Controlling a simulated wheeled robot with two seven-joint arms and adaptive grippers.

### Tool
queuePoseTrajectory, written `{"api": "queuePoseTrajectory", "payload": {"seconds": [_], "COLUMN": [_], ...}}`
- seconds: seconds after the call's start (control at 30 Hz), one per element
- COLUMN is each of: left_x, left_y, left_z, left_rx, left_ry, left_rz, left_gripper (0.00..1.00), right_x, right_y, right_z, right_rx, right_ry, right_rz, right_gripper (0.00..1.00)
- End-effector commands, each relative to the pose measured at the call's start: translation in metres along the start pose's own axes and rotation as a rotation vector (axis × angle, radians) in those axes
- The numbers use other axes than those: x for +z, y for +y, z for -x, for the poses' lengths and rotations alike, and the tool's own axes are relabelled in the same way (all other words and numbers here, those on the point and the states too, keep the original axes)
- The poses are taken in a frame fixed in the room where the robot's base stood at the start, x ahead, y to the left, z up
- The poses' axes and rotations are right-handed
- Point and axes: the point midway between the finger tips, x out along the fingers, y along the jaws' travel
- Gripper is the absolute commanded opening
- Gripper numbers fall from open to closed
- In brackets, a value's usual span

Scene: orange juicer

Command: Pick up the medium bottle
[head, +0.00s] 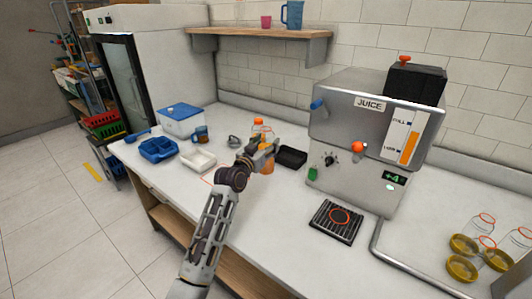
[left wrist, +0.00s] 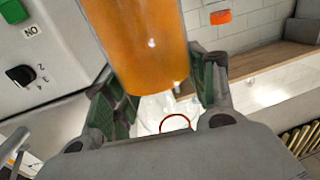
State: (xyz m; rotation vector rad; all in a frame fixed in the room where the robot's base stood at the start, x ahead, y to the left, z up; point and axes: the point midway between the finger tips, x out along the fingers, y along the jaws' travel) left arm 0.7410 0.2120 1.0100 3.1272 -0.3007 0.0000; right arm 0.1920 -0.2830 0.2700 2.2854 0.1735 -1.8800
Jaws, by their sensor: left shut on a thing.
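A bottle of orange juice with an orange cap (head: 259,122) is between the fingers of my left gripper (head: 262,148), in front of the juicer's left side. In the left wrist view the orange bottle (left wrist: 143,45) fills the space between the green-padded fingers (left wrist: 158,95), which are shut on it. The gripper hides part of the bottle in the head view. I cannot tell for sure whether its base touches the counter. My right gripper is in neither view.
The juicer (head: 355,130) stands right of the bottle, its drip grate (head: 337,221) in front. A black tray (head: 291,158), white tray (head: 197,160) and blue caddy (head: 158,149) lie on the counter.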

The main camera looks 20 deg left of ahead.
Motion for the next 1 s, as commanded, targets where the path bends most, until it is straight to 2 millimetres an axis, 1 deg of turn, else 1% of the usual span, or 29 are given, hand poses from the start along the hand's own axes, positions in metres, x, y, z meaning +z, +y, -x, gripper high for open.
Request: {"api": "queuePoseTrajectory", "payload": {"seconds": [0.03, 0.2, 1.0], "left_x": [-0.0072, -0.0158, -0.015], "left_y": [-0.0001, -0.0003, -0.0011], "left_z": [-0.0001, 0.0001, 0.0015], "left_rx": [0.0, -0.001, -0.001], "left_ry": [0.003, 0.003, 0.002], "left_rz": [-0.001, -0.001, -0.001], "left_gripper": [0.21, 0.21, 0.21], "right_x": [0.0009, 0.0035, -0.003], "right_y": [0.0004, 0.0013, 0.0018], "right_z": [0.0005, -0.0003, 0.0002], "right_rx": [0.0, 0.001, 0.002], "right_ry": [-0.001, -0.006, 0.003], "right_rz": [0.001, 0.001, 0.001], "right_gripper": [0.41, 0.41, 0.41]}}
